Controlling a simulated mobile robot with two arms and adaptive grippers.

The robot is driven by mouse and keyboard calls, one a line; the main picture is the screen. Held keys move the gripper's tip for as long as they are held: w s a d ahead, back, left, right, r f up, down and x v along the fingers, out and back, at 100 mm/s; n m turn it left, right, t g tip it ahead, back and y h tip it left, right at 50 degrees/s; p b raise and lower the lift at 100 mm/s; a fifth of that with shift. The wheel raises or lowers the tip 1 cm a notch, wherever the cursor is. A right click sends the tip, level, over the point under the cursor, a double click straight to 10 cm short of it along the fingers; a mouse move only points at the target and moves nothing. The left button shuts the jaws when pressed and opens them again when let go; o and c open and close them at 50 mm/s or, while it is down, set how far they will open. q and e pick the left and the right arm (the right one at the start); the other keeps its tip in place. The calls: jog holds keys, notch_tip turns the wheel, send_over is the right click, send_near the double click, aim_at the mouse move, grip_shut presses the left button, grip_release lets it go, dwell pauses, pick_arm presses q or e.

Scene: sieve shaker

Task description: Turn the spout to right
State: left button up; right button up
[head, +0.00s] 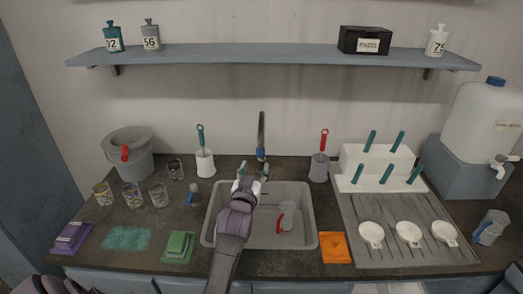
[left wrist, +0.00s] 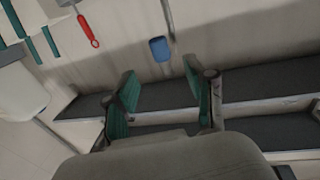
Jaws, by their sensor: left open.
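The tap spout (head: 261,130) is a thin grey upright tube with a blue band (head: 261,153), behind the grey sink (head: 311,205). My left gripper (head: 253,172) reaches over the sink from the front, its fingers pointing toward the tap. In the left wrist view the left gripper (left wrist: 163,95) has its two teal-padded fingers spread with nothing between them. Beyond the fingertips are a blue piece (left wrist: 159,49) and a thin grey rod (left wrist: 168,15), seemingly the tap. The gripper and arm hide part of the tap's base. My right gripper is not in view.
A mug with a red handle (head: 281,222) lies in the sink. An orange cloth (head: 335,247) and green sponge (head: 179,246) flank the sink. A shelf (head: 270,55) hangs above.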

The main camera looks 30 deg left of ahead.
aim_at(260, 154)
pick_arm(q)
jog(key=p+x, duration=0.1)
jog(key=x, duration=0.9)
jog(key=shift+s+f, duration=0.1)
grip_shut()
